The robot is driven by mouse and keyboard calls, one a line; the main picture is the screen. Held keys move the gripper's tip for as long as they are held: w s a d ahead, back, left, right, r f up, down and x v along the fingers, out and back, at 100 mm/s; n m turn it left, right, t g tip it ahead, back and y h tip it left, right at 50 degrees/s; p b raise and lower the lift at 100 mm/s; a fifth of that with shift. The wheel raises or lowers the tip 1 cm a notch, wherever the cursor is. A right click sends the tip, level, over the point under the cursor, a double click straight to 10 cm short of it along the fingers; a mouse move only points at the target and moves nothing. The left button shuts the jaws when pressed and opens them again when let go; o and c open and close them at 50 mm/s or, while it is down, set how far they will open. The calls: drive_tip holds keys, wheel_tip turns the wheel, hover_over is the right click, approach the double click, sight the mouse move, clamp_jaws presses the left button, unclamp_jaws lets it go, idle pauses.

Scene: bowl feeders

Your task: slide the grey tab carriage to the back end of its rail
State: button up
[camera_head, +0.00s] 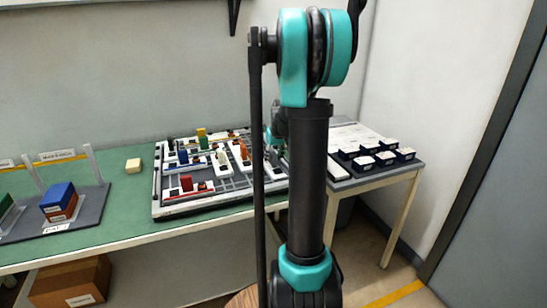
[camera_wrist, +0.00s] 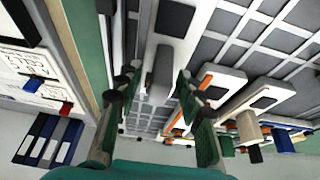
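The grey tab (camera_wrist: 160,75) stands on a white carriage block (camera_wrist: 179,22) in the wrist view. My gripper (camera_wrist: 158,82) is open, with one green-padded finger on each side of the grey tab. A narrow gap shows between the tab and each finger, so I see no grip on it. In the head view my gripper (camera_head: 273,140) is at the right part of the white-framed board (camera_head: 172,211), largely behind my own arm. The grey tab cannot be made out there. The ends of its rail are not clearly visible.
Beside the grey tab are carriages with beige (camera_wrist: 247,128), blue (camera_wrist: 284,141) and green (camera_wrist: 227,146) tabs. Red (camera_head: 186,183) and orange (camera_head: 243,150) tabs stand on the board. Several black bins (camera_head: 364,163) occupy the right table.

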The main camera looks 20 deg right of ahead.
clamp_jaws()
drive_tip(key=w, duration=2.9)
drive_tip(key=shift+w, duration=0.25)
drive_tip(key=shift+w+r, duration=0.1)
drive_tip(key=shift+w, duration=0.35)
drive_tip(key=shift+c, duration=1.1)
unclamp_jaws()
drive_tip(key=shift+w, duration=0.1)
drive_tip(key=shift+o, duration=1.2)
